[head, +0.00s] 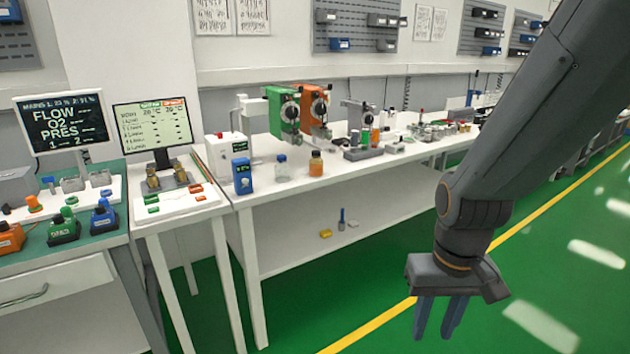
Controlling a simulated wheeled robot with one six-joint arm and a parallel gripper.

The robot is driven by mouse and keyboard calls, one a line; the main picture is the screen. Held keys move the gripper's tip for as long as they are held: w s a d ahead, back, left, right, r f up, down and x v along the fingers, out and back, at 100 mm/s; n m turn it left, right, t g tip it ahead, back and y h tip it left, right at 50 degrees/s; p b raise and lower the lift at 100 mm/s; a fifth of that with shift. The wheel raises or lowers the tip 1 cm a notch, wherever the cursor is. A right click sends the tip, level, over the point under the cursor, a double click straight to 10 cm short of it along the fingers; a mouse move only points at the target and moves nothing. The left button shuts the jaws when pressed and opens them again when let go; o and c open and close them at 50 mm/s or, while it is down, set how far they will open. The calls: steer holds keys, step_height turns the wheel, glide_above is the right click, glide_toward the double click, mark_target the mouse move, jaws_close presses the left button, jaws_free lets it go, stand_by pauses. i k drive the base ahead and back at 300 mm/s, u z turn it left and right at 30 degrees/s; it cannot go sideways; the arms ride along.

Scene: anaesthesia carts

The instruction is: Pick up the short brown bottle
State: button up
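A short brown bottle (316,165) with an orange-brown body stands upright on the white bench (330,175), near its front edge. A clear bottle with a blue cap (282,169) stands just left of it, apart from it. My gripper (435,331) hangs at the lower right, over the green floor in the picture, with its blue-grey fingers pointing down. The fingers are apart with a narrow gap, and nothing shows between them. The gripper is well to the right of the brown bottle and away from it.
A blue handheld device (242,176) stands left of the bottles. Green and orange pump units (297,109) rise behind them. A metal-based apparatus (362,150) stands to the right. A lower shelf (330,238) holds small items. The floor in front of the bench is clear.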

mark_target(316, 163)
steer(key=u, duration=0.7)
steer(key=i, duration=1.05)
steer(key=z, duration=0.4)
steer(key=i, duration=0.7)
steer(key=z, duration=0.6)
